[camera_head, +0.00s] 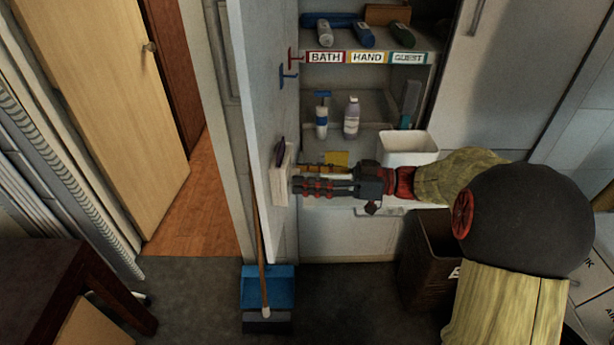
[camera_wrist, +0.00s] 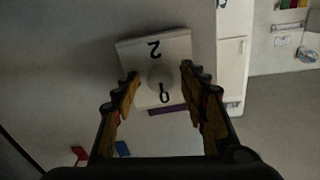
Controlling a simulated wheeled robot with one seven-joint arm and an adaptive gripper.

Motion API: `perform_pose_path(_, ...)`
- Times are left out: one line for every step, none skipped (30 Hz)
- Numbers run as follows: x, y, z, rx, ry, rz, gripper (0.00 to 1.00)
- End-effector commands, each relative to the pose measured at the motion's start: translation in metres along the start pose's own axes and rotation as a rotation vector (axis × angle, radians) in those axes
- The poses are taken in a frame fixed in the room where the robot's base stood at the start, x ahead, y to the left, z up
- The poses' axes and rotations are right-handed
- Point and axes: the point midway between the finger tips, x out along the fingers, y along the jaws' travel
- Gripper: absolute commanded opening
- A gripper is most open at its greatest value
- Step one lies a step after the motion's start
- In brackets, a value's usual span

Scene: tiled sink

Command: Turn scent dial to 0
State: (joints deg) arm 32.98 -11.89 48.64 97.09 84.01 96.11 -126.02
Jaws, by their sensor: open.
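The scent dial is a pale round knob (camera_wrist: 160,76) on a white box (camera_wrist: 128,52) in the wrist view. The box face carries a "2" above the knob and a rounded digit below it, partly unclear. My gripper (camera_wrist: 160,74) is open, with one fingertip on each side of the knob. I cannot tell whether the fingers touch it. In the head view the white box (camera_head: 286,185) is on the open cabinet door, and my gripper (camera_head: 298,184) reaches its face from the right. The knob is hidden there by my fingers.
A purple strip (camera_wrist: 167,109) adjoins the box. Red (camera_head: 294,55) and blue (camera_head: 288,76) hooks are on the door. Shelves behind my arm hold bottles (camera_head: 351,117) and a white bin (camera_head: 407,147). A broom and blue dustpan (camera_head: 268,288) stand below.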

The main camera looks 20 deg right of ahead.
Motion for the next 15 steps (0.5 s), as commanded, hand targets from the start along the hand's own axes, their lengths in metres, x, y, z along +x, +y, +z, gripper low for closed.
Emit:
perform_pose_path(0.0, 0.0, 0.0, 0.0, 0.0, 0.0, 0.43)
perform_pose_path(0.0, 0.0, 0.0, -0.001, 0.0, 0.0, 0.43)
perform_pose_path(0.0, 0.0, 0.0, -0.001, 0.0, 0.0, 0.43)
perform_pose_path(-0.001, 0.0, -0.001, -0.001, 0.0, 0.0, 0.43)
perform_pose_path(-0.002, 0.0, -0.001, -0.001, 0.0, 0.001, 0.43)
perform_pose_path(-0.004, 0.001, -0.001, -0.001, 0.001, 0.001, 0.43)
perform_pose_path(-0.006, 0.001, -0.001, -0.001, 0.001, 0.002, 0.43)
perform_pose_path(-0.009, 0.001, 0.0, -0.001, 0.0, 0.003, 0.43)
perform_pose_path(-0.015, 0.001, 0.0, -0.001, 0.0, 0.004, 0.43)
perform_pose_path(-0.019, 0.001, 0.0, -0.001, 0.0, 0.003, 0.43)
perform_pose_path(-0.025, 0.001, 0.0, -0.001, 0.001, 0.004, 0.43)
perform_pose_path(-0.033, 0.002, 0.0, 0.0, 0.001, 0.006, 0.43)
perform_pose_path(-0.038, 0.002, 0.0, 0.0, 0.001, 0.005, 0.43)
perform_pose_path(-0.045, 0.002, 0.0, -0.001, 0.001, 0.005, 0.43)
perform_pose_path(-0.054, 0.002, 0.0, -0.001, 0.001, 0.006, 0.43)
